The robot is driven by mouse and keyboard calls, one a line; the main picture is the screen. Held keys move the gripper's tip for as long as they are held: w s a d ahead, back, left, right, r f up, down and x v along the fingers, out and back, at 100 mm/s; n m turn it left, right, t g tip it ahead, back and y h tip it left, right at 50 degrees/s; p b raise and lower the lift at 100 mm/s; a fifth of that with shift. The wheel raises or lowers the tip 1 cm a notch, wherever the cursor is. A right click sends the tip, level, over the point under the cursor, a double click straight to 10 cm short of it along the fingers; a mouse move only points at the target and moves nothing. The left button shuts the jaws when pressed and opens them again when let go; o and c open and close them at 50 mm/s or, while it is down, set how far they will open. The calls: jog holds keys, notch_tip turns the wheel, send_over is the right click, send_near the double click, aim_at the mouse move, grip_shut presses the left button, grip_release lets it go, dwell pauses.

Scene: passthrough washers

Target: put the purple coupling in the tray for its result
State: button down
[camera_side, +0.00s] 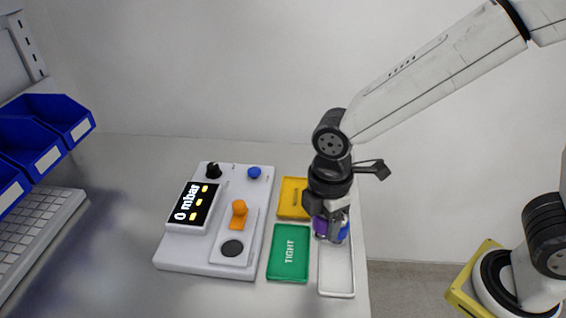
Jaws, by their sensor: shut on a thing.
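My gripper (328,222) points down over the far end of the white tray (337,293). It is shut on the purple coupling (320,227), which shows as a small purple patch at the left of the fingers. The fingers hide most of the coupling, and I cannot tell whether it touches the tray. A green tray (289,268) marked TIGHT lies left of the white tray. A yellow tray (292,212) lies behind the green one, its label too small to read and its right side partly behind my gripper.
A blue part (343,231) shows at the fingers' right, by the white tray. The white test device (170,256) has a display (191,204) reading 0 mbar, an orange part (239,209) and a black round pad (232,249). Blue bins (60,115) and a keyboard (40,222) stand left.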

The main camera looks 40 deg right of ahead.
jog(key=shift+w+a+f, duration=0.35)
jog(key=shift+w+f, duration=0.6)
jog(key=shift+f, duration=0.05)
jog(key=shift+w+a+f, duration=0.4)
jog(key=shift+w+f, duration=0.6)
jog(key=shift+f, duration=0.05)
jog(key=shift+w+a+f, duration=0.35)
jog(key=shift+w+f, duration=0.6)
jog(key=shift+f, duration=0.05)
jog(key=shift+w+f, duration=0.1)
jog(key=shift+w+a+f, duration=0.1)
jog(key=shift+f, duration=1.65)
jog(key=shift+f, duration=0.1)
jog(key=shift+c, duration=0.3)
grip_release()
notch_tip(320, 180, up, 12)
